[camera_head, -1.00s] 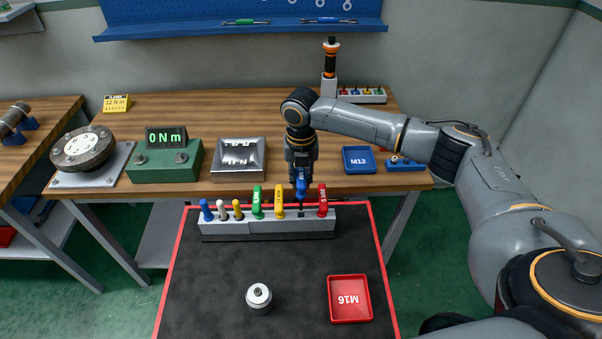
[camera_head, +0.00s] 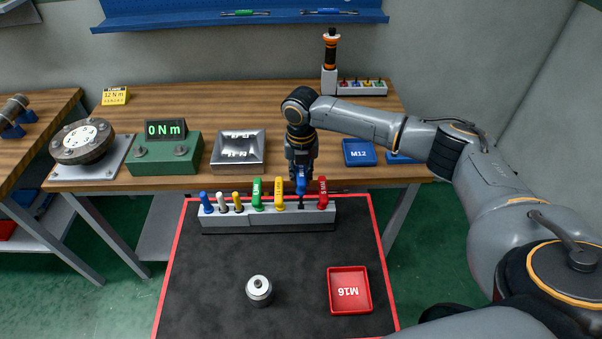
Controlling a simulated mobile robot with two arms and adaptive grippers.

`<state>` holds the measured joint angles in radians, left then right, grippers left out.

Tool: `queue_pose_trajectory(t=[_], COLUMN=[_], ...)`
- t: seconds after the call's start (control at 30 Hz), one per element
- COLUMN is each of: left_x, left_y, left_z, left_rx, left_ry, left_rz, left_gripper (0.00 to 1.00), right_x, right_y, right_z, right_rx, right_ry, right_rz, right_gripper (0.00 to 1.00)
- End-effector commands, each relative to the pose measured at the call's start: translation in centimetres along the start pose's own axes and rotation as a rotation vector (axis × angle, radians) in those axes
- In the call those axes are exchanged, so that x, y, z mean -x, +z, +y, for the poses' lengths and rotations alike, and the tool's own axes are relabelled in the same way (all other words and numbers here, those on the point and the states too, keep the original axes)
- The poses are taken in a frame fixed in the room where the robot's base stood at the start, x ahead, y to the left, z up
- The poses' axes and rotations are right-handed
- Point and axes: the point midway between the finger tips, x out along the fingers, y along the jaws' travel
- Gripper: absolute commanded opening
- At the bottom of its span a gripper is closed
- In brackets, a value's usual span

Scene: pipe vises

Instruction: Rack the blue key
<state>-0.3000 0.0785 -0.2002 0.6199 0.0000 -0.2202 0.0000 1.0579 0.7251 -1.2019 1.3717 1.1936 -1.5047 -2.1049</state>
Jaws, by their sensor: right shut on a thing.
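The blue key (camera_head: 301,186) hangs upright under my right gripper (camera_head: 301,168), which is shut on its top. The key's lower end is at the grey rack (camera_head: 265,219), between the yellow key (camera_head: 280,193) and the red key (camera_head: 323,192). I cannot tell how deep it sits in its slot. A green key (camera_head: 257,194) and several smaller handles, including a blue one (camera_head: 206,202), stand in the rack to the left. My left gripper is not in view.
A red M16 tray (camera_head: 349,312) and a metal cylinder (camera_head: 259,291) rest on the dark mat in front of the rack. Behind it, the wooden bench holds a blue M12 tray (camera_head: 359,165), a silver tray (camera_head: 238,168) and a green 0 N m meter (camera_head: 165,160).

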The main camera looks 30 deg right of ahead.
Motion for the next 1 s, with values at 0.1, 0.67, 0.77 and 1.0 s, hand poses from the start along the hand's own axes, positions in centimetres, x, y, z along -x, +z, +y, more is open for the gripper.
queue_pose_trajectory(t=[0.1,0.67,0.77,1.0], left_x=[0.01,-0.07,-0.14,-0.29], left_y=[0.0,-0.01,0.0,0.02], left_z=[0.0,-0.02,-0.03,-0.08], left_rx=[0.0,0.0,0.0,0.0], left_ry=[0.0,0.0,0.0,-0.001], left_rz=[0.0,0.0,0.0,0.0], left_gripper=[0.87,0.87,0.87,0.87], right_x=[0.01,-0.13,-0.27,-0.61], right_y=[0.03,0.02,0.02,0.02], right_z=[0.03,0.04,0.04,0.04], right_rx=[0.0,0.0,0.0,0.0], right_ry=[0.001,0.001,0.001,0.001], right_rz=[-0.001,0.0,0.0,0.0], right_gripper=[0.0,0.0,0.0,0.0])
